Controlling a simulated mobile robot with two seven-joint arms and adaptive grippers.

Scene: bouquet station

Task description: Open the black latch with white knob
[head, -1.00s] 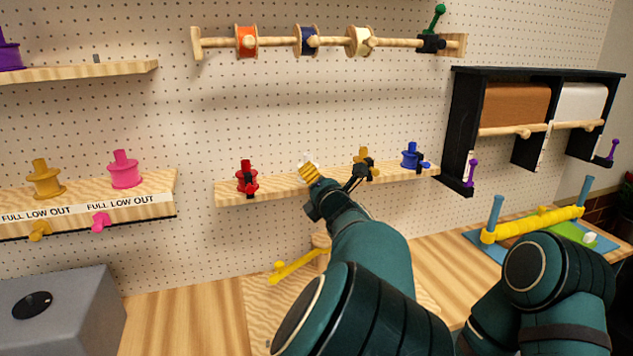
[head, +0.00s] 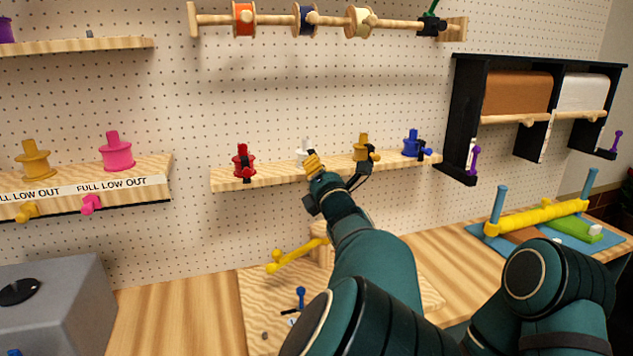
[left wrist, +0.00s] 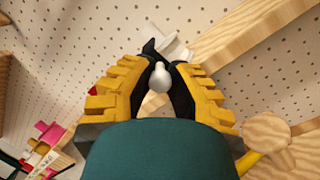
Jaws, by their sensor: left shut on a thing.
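The white spool (head: 303,148) stands on the middle pegboard shelf, mostly covered by my gripper. It also shows in the left wrist view (left wrist: 174,42). The white knob (left wrist: 159,77) sits between my left fingertips. A black latch part (left wrist: 150,47) shows just beyond it, beside the spool. How far the latch is turned is hard to tell. My left gripper (head: 314,164) is at the shelf's front edge, its yellow fingers (left wrist: 160,85) shut on the white knob. My right arm is at lower right; its gripper is out of view.
The middle shelf (head: 275,176) also holds a red spool (head: 243,160), a yellow spool (head: 361,147) and a blue spool (head: 411,143), each with a black or colored latch. Below are a yellow bar (head: 295,255) and a wooden board (head: 262,300). A grey box (head: 60,300) stands left.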

